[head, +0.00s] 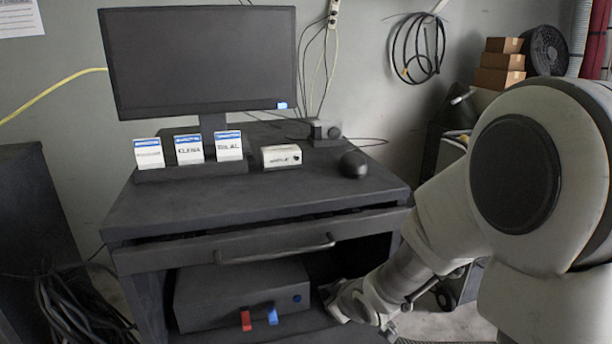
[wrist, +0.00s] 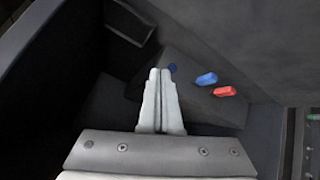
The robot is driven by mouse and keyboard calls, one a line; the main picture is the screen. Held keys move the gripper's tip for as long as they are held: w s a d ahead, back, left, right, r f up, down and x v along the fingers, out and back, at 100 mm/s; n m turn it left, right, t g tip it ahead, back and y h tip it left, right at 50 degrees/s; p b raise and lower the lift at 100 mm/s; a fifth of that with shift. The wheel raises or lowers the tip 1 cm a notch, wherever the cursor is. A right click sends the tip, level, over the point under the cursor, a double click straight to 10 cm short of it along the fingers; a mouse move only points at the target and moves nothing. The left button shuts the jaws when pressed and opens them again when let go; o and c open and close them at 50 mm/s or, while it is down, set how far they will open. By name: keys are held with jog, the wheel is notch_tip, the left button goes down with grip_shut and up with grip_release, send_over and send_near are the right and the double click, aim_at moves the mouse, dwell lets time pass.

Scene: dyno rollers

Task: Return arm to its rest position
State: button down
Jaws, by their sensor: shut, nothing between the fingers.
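My arm (head: 440,225) reaches down from the right side of the head view toward the lower shelf of the dark desk. My gripper (wrist: 160,72) shows in the wrist view with its two pale fingers together and nothing between them. It is in front of the dark box (wrist: 205,100) on the shelf, which also shows in the head view (head: 215,295). A red stick (wrist: 224,91) and a blue stick (wrist: 206,79) stick out of the box front, apart from the fingers. A round blue button (wrist: 173,68) is beyond the fingertips.
The desk (head: 130,215) has a drawer with a bar handle (head: 280,250) above the shelf, slightly open. A monitor (head: 200,60), name cards (head: 189,149), a small white box (head: 281,156) and a mouse (head: 353,164) stand on top. Cables (head: 80,310) lie at the left.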

jog(key=s+d+r+m+h+p, duration=0.2)
jog(key=s+d+r, duration=0.2)
jog(key=r, duration=0.4)
jog(key=s+d+r+m+h+p, duration=0.1)
jog(key=s+d+r+m+p, duration=0.2)
jog(key=r, duration=0.5)
jog(key=s+r+m+g+p, duration=0.1)
jog(key=s+r+m+p, duration=0.1)
jog(key=s+r, duration=0.3)
jog(key=s+d+r+m+g+p, duration=0.1)
jog(key=s+r, duration=0.4)
jog(key=s, duration=0.5)
jog(key=shift+s+d+m+g+p, duration=0.2)
jog(key=shift+s+m+g+p, duration=0.1)
jog(key=shift+s+m+p, duration=0.1)
jog(key=shift+a, duration=0.1)
